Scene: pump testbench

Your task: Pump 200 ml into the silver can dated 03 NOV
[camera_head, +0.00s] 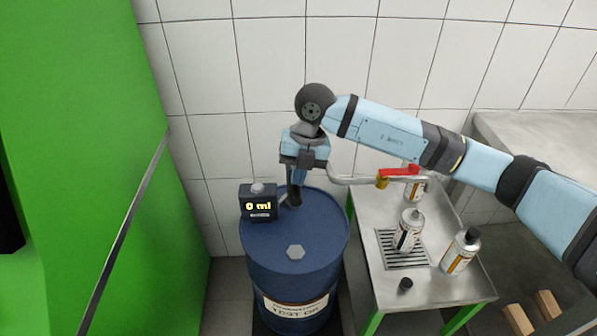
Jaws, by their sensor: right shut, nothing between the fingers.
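A blue drum (297,285) labelled TEST OIL carries the pump, whose grey spout pipe (350,180) runs right to a brass valve with a red lever (398,172). The display (258,205) on the drum reads 0 ml. A silver can (407,236) stands upright on the drain grate, its cap apparently off. A second can (461,254) with a dark cap stands right of it, and a third (415,190) stands behind, partly hidden by the lever. Label dates are too small to read. My right gripper (300,170) is shut at the pump top, hiding much of the pump. My left gripper is out of view.
The cans stand on a steel table (440,287) with green legs. A loose black cap (405,284) lies near its front edge. A green panel (75,170) fills the left, and a tiled wall (225,90) is behind. Wooden blocks (517,319) lie at lower right.

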